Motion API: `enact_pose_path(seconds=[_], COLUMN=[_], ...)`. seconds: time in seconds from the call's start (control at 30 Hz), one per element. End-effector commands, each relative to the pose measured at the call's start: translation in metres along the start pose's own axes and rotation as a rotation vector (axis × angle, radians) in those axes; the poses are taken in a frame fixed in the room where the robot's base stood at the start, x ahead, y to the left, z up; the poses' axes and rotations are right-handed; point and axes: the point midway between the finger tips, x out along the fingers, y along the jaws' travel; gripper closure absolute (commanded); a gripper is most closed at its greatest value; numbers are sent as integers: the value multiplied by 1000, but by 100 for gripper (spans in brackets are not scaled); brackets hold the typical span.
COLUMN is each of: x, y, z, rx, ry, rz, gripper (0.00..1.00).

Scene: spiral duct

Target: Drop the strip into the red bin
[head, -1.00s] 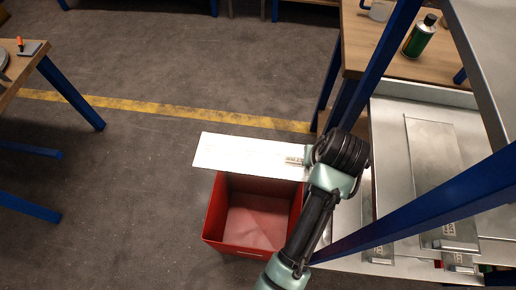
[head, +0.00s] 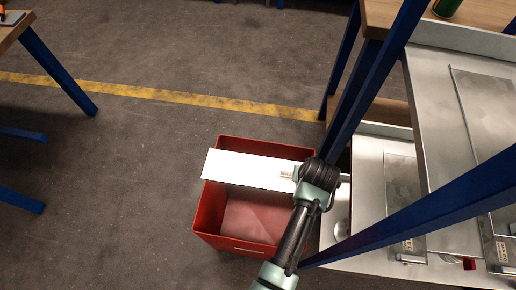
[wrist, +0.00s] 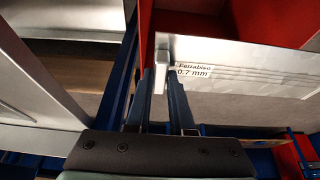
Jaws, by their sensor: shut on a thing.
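The strip is a flat pale metal sheet (head: 245,168) in the head view. My gripper (head: 290,174) is shut on its right end and holds it out to the left. The red bin (head: 208,213) stands on the floor, and the strip lies across the view of its upper part. The near part of the bin's inside shows empty. In the wrist view the strip (wrist: 250,75) carries a label reading "0.7 mm", and my gripper (wrist: 160,85) is at its left end. Red bin walls (wrist: 245,22) show behind it. The height of the strip above the rim is hard to tell.
A metal rack with blue posts (head: 365,85) and metal sheets on its shelves (head: 485,110) stands close on the right. A wooden bench with blue legs (head: 58,70) is at the far left. The floor (head: 110,170) left of the bin is clear.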

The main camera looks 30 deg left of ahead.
Motion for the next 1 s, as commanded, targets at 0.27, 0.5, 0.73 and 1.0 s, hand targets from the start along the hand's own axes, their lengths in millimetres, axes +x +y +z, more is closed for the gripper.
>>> enact_pose_path(seconds=[0.27,0.5,0.73,1.0], x=[35,42,41,41], y=[0,0,0,0], z=[14,18,17,17], rx=[1,1,1,1], ry=[2,1,1,0], rz=[0,0,0,0], gripper=[100,100,76,44])
